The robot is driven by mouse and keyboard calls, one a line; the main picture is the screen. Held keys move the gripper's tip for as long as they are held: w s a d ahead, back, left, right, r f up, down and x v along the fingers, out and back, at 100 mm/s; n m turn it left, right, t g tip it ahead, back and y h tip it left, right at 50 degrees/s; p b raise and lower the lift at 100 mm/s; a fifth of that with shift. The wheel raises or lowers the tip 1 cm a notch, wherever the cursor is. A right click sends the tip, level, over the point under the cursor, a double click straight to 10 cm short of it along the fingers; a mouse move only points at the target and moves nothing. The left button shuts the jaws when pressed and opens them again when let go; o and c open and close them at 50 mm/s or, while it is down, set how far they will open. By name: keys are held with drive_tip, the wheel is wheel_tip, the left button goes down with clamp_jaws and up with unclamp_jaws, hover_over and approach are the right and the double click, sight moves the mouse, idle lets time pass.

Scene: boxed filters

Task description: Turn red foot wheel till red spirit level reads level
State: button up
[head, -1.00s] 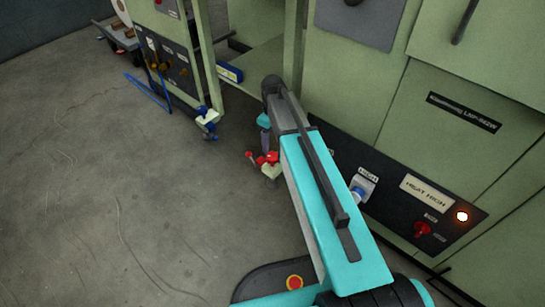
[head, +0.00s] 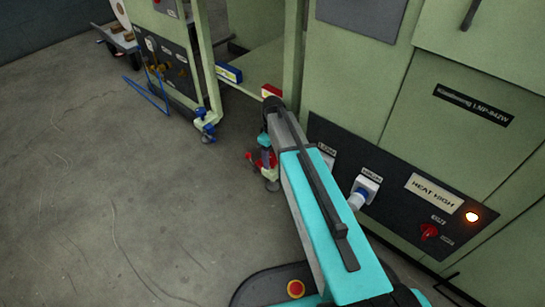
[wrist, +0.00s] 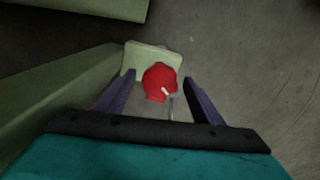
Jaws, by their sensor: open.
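In the wrist view the red foot wheel (wrist: 160,80) sits on a pale green foot bracket, with a small white mark on its top. My gripper (wrist: 159,84) is open, one finger on each side of the wheel, with visible gaps; I cannot tell the height between them. In the head view the red foot wheel (head: 266,160) is partly hidden by my arm. The red spirit level (head: 271,91) lies on the machine's lower frame, partly hidden behind my arm; its bubble is too small to read.
A blue spirit level (head: 229,74) and a blue foot wheel (head: 201,113) are to the left. The green machine's dark control panel (head: 400,205), with knobs and a lit lamp, stands close on the right of my arm. Open floor (head: 110,200) lies to the left.

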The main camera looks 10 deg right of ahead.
drive_tip(key=c, duration=1)
drive_tip(key=shift+r+n+p, duration=0.15)
drive_tip(key=shift+n+p, duration=0.45)
drive_tip(key=shift+p, duration=0.55)
drive_tip(key=o, duration=1)
drive_tip(key=shift+p, duration=0.3)
